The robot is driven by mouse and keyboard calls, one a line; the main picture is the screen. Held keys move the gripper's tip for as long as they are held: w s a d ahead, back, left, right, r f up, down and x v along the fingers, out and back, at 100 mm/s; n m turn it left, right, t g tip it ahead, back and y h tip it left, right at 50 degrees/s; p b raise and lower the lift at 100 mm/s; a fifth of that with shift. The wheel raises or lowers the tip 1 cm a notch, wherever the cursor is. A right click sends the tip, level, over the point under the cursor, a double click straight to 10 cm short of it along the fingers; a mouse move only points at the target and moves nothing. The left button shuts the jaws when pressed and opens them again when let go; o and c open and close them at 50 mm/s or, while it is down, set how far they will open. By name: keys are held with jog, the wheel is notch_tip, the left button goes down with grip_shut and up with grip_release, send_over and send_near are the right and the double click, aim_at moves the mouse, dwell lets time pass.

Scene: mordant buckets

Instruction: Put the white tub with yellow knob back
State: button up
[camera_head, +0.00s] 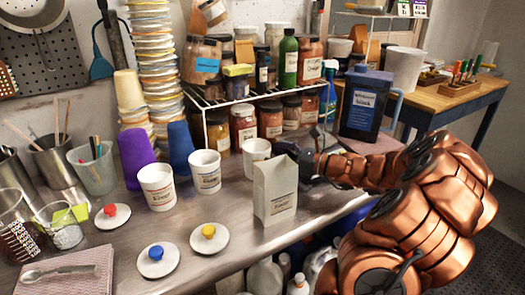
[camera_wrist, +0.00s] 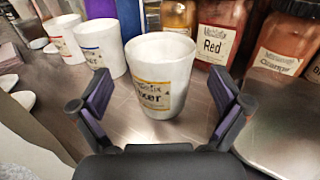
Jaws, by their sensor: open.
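A white tub (camera_wrist: 158,75) with a yellow-edged label stands upright on the metal counter, its rim uncovered. In the head view the tub (camera_head: 256,149) is behind a paper bag that partly hides it. My gripper (camera_wrist: 160,92) is open, with one purple-padded finger on each side of the tub's near side; no contact is visible. In the head view my gripper (camera_head: 303,162) is at the tub's right, partly hidden. A white lid with a yellow knob (camera_head: 209,236) lies flat on the counter, front left of the bag.
The paper bag (camera_head: 275,190) stands close to my gripper. Two white tubs, red-labelled (camera_head: 157,190) and blue-labelled (camera_head: 205,172), stand left. Lids with red (camera_head: 112,216) and blue (camera_head: 156,261) knobs lie in front. Jars and a wire rack (camera_head: 240,98) stand close behind.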

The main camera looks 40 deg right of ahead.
jog(key=v, duration=0.6)
dwell(0.5)
